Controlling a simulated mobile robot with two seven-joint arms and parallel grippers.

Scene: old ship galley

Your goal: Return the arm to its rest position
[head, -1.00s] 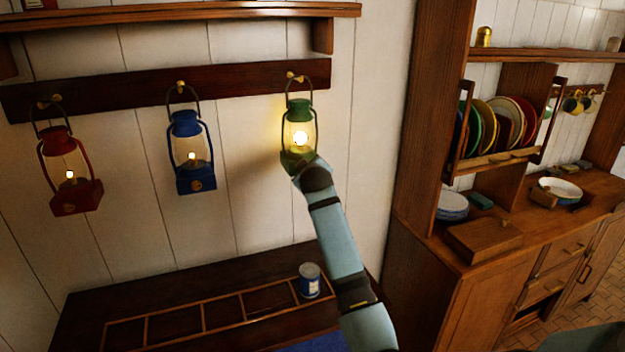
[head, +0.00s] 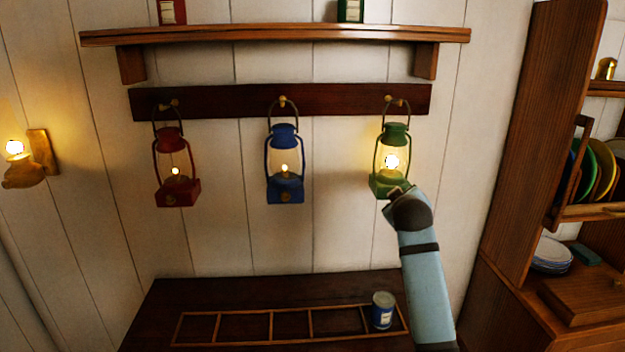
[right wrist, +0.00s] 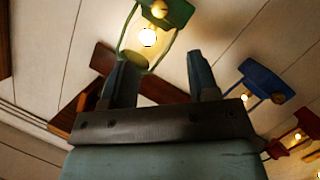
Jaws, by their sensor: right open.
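My right arm reaches up from the lower right in the head view, and its gripper (head: 398,192) is at the base of the green lantern (head: 391,140). In the right wrist view the gripper (right wrist: 161,57) has its two fingers apart with nothing held between them. The green lantern (right wrist: 168,12) shows just beyond the fingertips there; whether a finger touches it I cannot tell. The lantern hangs upright from its peg and glows brightly. My left gripper is in neither view.
A blue lantern (head: 285,165) and a red lantern (head: 176,170) hang on the same rail (head: 230,101), beneath a shelf (head: 270,35). Below, a blue-and-white can (head: 382,310) stands at the divided wooden frame (head: 240,312). A dresser (head: 530,130) stands at right.

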